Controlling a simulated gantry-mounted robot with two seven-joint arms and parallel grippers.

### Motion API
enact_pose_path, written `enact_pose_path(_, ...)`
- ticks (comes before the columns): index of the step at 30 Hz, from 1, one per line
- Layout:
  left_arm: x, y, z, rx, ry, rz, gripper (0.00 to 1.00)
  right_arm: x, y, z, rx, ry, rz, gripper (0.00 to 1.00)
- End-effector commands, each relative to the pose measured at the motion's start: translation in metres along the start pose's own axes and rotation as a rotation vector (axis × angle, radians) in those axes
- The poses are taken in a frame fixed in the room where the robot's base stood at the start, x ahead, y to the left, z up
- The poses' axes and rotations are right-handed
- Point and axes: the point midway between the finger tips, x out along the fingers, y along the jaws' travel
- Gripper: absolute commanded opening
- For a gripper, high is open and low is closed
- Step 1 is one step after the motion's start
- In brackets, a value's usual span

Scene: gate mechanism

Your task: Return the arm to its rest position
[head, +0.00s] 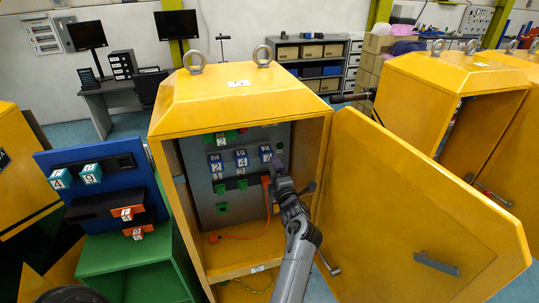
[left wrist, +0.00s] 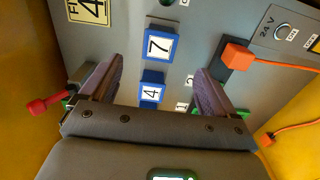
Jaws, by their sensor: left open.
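My left gripper (head: 276,168) is in front of the grey panel (head: 202,188) inside the open yellow cabinet (head: 162,125). In the left wrist view its two fingers (left wrist: 157,72) are spread wide and hold nothing. Blue-framed number tiles, a 7 (left wrist: 158,44) and a 4 (left wrist: 151,91), show on the panel between and beyond the fingers. I cannot tell how far the fingertips are from the panel. My left arm (head: 297,262) reaches up from the bottom of the head view and hides part of the panel. My right gripper is not in view.
The yellow cabinet door (head: 410,215) stands open just right of my arm. An orange plug (left wrist: 237,56) and orange cable (head: 240,237) are close to the gripper. A red knob (left wrist: 42,105) is at left in the wrist view. A blue panel (head: 103,155) with number blocks stands left of the cabinet.

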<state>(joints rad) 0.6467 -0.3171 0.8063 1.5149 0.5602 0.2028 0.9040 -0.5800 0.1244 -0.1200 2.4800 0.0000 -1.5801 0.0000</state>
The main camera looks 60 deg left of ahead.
Motion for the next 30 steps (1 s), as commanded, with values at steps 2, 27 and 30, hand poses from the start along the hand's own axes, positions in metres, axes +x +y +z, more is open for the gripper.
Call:
enact_pose_path(2,-0.007,0.000,0.000,-0.001,-0.001,0.000,0.89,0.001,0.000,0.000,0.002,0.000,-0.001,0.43)
enact_pose_path(27,-0.241,-0.097,-0.001,1.354,-1.210,0.127,0.89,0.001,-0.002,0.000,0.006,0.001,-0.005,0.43)
enact_pose_path(30,-0.301,-0.125,-0.033,1.572,-1.417,0.148,0.89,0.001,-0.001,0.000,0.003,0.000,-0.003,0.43)
